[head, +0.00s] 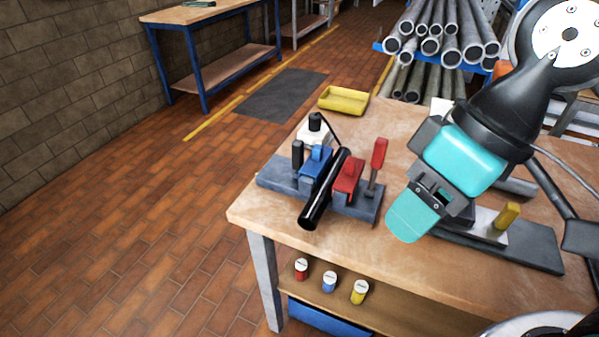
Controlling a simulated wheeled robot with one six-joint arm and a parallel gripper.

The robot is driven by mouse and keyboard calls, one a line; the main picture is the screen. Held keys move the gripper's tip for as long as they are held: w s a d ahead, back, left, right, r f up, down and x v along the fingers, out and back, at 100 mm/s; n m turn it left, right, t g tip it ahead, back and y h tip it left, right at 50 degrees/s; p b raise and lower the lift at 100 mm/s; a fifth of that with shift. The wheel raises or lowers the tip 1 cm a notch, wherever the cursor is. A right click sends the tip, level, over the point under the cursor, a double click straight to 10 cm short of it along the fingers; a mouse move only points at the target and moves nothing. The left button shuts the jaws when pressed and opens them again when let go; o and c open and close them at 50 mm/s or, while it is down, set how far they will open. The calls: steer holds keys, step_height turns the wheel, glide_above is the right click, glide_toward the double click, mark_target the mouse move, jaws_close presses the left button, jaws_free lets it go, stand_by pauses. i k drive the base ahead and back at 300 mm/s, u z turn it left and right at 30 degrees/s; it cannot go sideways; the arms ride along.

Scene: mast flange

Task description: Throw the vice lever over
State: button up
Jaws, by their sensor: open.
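The vice (276,177) sits near the left end of the workbench on a grey base, with a blue jaw (316,162) and a red jaw (348,177). A black tube (325,190) lies tilted between the jaws, its near end sticking out over the base. The red vice lever (377,160) stands nearly upright at the right end of the base, on a thin stem. My gripper (408,217), teal and black, is right of the lever and nearer the camera, apart from it in the picture. It is open and looks empty; its far finger is hidden.
The wooden workbench (263,200) has a yellow tray (344,100) at its back edge. A dark plate with a yellow block (508,215) lies right of my gripper. Three small capped pots, one blue (329,282), stand on the lower shelf. Pipes (440,35) are stacked behind.

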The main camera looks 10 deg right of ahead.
mark_target(381, 144)
steer(key=u, duration=2.2)
steer(key=i, duration=2.25)
steer(key=z, duration=3.4)
steer(key=i, duration=0.45)
steer(key=z, duration=0.05)
